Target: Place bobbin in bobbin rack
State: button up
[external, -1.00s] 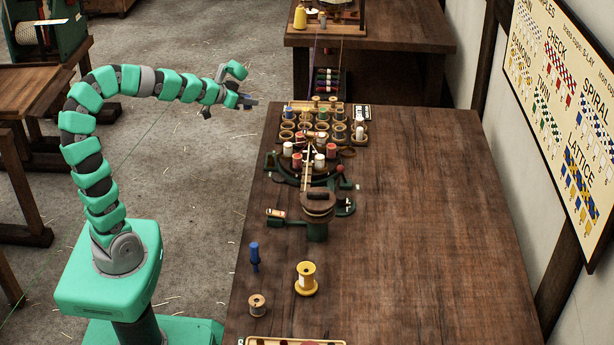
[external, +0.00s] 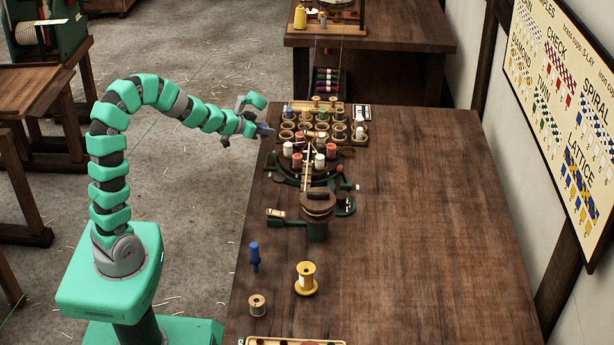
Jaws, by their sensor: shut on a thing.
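The bobbin rack (external: 349,141) is a wooden tray of round cups near the far left part of the workbench. Several cups hold small bobbins in white, red, blue and yellow, and others look empty. My gripper (external: 263,130) is at the left edge of the bench, just left of the rack and apart from it. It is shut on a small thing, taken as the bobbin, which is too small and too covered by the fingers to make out.
A round braiding stand (external: 318,203) with red and white bobbins stands just in front of the rack. The bench's right side is clear.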

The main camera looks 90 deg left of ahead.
jog(key=b, duration=0.1)
send_over(288, 140)
jog(key=shift+d+f, duration=0.15)
jog(key=shift+f, duration=0.5)
jog(key=shift+f+b, duration=1)
jog(key=shift+f, duration=0.55)
jog(key=shift+f, duration=0.1)
jog(key=o, duration=1)
jog(key=shift+c, duration=0.2)
jog(key=shift+r, duration=0.2)
jog(key=p+v, duration=0.2)
jog(key=v, duration=0.9)
jog(key=shift+s+r, duration=0.15)
jog(key=shift+s, duration=0.2)
